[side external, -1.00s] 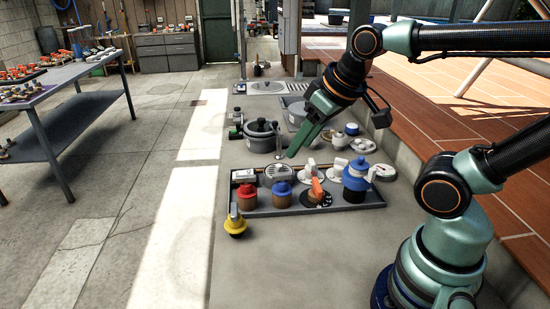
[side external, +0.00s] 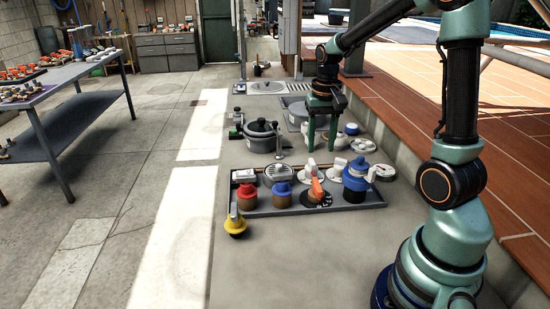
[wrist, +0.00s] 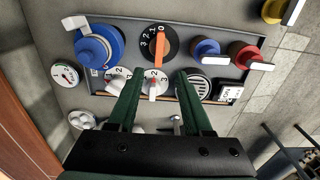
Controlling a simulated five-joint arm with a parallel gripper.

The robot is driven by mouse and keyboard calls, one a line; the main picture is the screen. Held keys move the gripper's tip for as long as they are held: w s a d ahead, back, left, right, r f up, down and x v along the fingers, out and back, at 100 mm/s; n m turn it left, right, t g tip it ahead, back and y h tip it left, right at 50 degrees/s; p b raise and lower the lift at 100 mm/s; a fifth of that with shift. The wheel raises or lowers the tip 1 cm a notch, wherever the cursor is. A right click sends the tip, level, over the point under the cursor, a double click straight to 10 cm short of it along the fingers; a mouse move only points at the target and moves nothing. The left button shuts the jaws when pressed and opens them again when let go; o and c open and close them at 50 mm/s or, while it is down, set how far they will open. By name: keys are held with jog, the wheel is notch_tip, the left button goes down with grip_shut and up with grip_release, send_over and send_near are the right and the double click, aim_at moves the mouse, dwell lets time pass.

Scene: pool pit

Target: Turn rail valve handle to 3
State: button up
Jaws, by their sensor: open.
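A grey panel (side external: 262,212) carries several valves and dials. Two white dials with white handles sit along its far edge, one (side external: 310,167) near the middle and one (side external: 340,168) to its right. I cannot tell for sure which is the rail valve. In the wrist view the middle white dial (wrist: 152,84) shows numbers, and its handle points toward the picture's bottom. The other white dial (wrist: 118,78) is partly hidden by my left finger. My gripper (side external: 320,150) points down, open and empty, above the far edge. In the wrist view its fingertips (wrist: 158,76) flank the middle white dial, apparently apart from it.
An orange-handled dial (side external: 317,192), a large blue valve (side external: 356,174) and blue and red knobs stand on the panel. A yellow valve (side external: 235,224) stands at its left. A grey pot (side external: 262,137) and white fittings are behind. The concrete in front is clear.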

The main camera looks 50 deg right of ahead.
aim_at(317, 184)
notch_tip(317, 184, down, 12)
jog(key=shift+f, duration=0.1)
dwell(0.5)
grip_shut()
